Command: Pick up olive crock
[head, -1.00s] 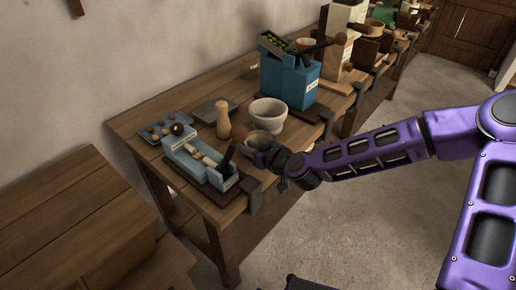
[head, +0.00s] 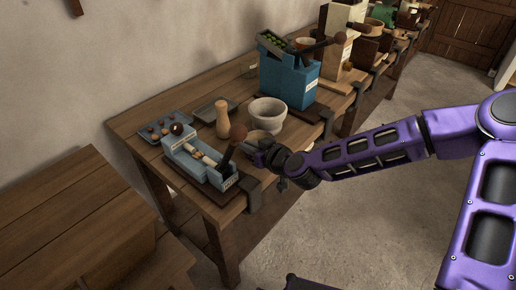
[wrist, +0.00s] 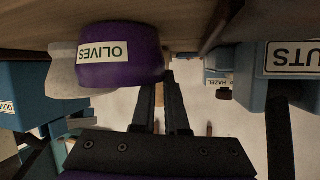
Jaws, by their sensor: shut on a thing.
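The olive crock (wrist: 138,72) is a rounded purple pot with a white "OLIVES" label, at upper left in the wrist view. In the head view its pale rim (head: 257,136) shows just behind my gripper (head: 264,155), at the table's front edge; my gripper hides most of its body. In the wrist view my two dark fingers (wrist: 167,82) are close together and reach the crock's right side. My gripper is shut on the crock. Whether the crock is clear of the tabletop cannot be told.
A white mortar (head: 268,114) stands just behind the crock, with a wooden pestle-like piece (head: 223,119) beside it. A blue nutcracker tray (head: 200,165) with a dark lever lies left. A tall blue box (head: 285,82) stands right. The floor in front is clear.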

